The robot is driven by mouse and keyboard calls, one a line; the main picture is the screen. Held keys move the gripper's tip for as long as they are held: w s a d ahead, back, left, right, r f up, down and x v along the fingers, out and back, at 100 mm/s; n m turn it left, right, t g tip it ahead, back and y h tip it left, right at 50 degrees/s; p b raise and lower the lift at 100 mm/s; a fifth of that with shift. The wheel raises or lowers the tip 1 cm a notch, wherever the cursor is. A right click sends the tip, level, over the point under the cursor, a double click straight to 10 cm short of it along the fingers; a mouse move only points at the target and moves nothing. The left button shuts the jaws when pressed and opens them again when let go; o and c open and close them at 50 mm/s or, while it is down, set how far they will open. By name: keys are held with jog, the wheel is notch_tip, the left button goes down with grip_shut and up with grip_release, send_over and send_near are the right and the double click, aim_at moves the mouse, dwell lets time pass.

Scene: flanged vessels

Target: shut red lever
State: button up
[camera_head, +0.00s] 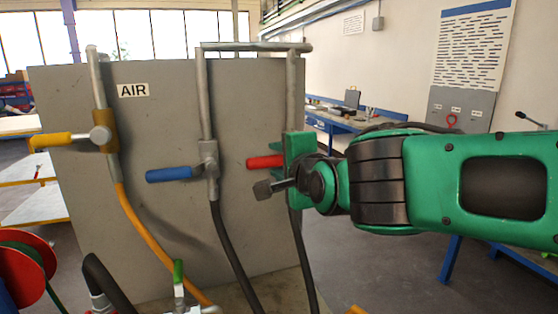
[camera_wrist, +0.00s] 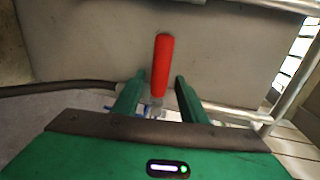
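The red lever (camera_head: 264,161) shows in the head view at the right edge of the grey panel, lying roughly level and pointing left. Its valve body is hidden behind my gripper (camera_head: 290,160). In the wrist view the red lever (camera_wrist: 162,64) stands upright in the picture, its lower end lying between the two green fingers of my gripper (camera_wrist: 155,92). The fingers are apart, with a visible gap on each side of the lever. I cannot see either finger touching it.
A blue lever (camera_head: 169,174) and a yellow lever (camera_head: 52,140) sit on pipes to the left. The grey panel (camera_head: 150,235) stands close behind. Hoses hang below the valves. A green-handled valve (camera_head: 178,272) is at the lower front. A workbench (camera_head: 340,120) stands behind.

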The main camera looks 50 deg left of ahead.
aim_at(281, 160)
jog(key=shift+v, duration=2.95)
jog(key=shift+w+d, duration=0.1)
jog(key=shift+w, duration=0.2)
